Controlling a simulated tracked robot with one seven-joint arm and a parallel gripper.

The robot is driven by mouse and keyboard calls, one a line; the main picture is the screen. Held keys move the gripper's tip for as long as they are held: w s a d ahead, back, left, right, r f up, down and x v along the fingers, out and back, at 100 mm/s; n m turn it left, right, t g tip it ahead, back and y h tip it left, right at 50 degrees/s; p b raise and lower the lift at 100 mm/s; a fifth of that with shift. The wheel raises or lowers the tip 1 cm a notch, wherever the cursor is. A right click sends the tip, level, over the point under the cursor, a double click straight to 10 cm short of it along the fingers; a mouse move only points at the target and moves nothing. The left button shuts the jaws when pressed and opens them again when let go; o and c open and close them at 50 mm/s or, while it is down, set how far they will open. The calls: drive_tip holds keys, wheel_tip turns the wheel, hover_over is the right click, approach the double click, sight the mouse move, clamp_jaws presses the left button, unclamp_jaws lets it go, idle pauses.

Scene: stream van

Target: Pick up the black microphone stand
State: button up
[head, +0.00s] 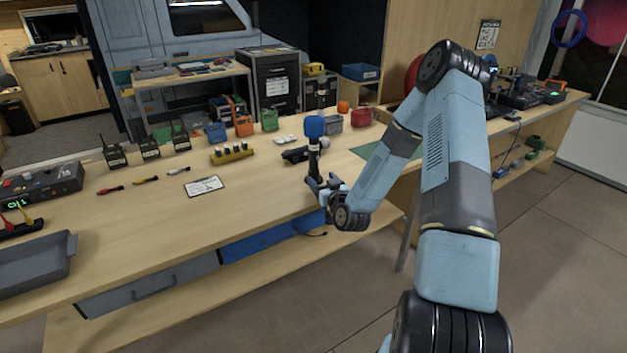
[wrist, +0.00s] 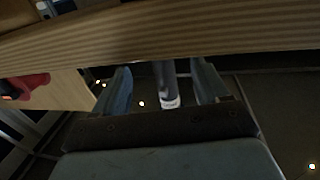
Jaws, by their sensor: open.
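In the wrist view my gripper (wrist: 163,88) is open, with one finger on each side. A dark grey upright piece with a pale end (wrist: 168,88) shows between the fingers; I cannot tell for sure that it is the stand. The stand's base is partly hidden.
A dark handheld item (head: 295,155) lies just behind the stand. A blue drawer (head: 270,238) sits under the table edge.

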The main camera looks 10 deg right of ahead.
sight(316, 173)
drive_tip(key=shift+w+a+f, duration=0.1)
drive_tip(key=shift+w+a, duration=0.1)
drive_tip(key=shift+w, duration=1.15)
drive_tip(key=shift+w+a+f, duration=0.1)
drive_tip(key=shift+w+a, duration=0.1)
drive_tip(key=shift+w, duration=1.1)
drive_tip(key=shift+r, duration=0.1)
drive_tip(key=c, duration=1.2)
